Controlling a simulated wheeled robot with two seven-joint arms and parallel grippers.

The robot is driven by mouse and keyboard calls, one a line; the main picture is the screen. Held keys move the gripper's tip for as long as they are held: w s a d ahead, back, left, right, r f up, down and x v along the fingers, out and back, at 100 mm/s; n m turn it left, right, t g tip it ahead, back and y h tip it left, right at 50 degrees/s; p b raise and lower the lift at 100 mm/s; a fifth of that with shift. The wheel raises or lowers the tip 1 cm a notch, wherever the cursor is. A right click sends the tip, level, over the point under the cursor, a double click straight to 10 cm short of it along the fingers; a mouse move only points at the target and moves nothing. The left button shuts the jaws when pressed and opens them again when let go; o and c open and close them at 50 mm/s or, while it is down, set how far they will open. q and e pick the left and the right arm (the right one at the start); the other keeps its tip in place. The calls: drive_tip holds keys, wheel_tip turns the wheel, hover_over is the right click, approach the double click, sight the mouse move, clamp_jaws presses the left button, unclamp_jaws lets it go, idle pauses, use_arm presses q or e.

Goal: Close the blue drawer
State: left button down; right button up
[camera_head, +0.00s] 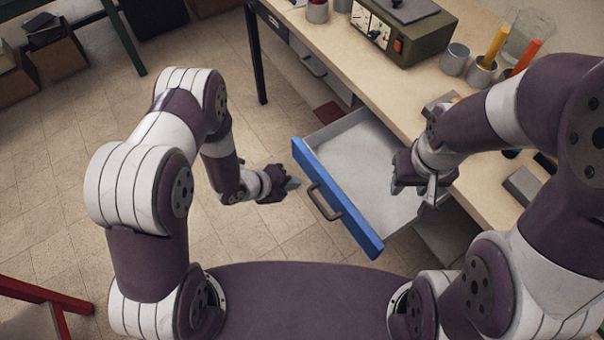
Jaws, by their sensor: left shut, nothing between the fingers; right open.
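The blue drawer (335,197) is pulled out from under the workbench. Its blue front carries a dark handle (324,203), and its grey inside (365,160) looks empty where it shows. My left gripper (294,184) is shut and empty. It is just left of the blue front, near its far end; I cannot tell whether it touches. My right gripper (415,195) is open and appears above the right part of the drawer, hiding some of its inside and side wall.
The wooden workbench (400,100) holds a green-grey instrument box (405,35), metal cups (455,59) and orange-handled tools. A red-framed stool (45,295) stands at lower left. Tiled floor (60,160) is clear on the left.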

use_arm(q)
drive_tip(key=w+d, duration=0.2)
drive_tip(key=shift+w+d+r, duration=0.1)
drive_tip(key=shift+d+r, duration=0.05)
drive_tip(key=shift+d, duration=0.15)
use_arm(e)
drive_tip(key=shift+a+r, duration=0.1)
drive_tip(key=shift+r, duration=0.35)
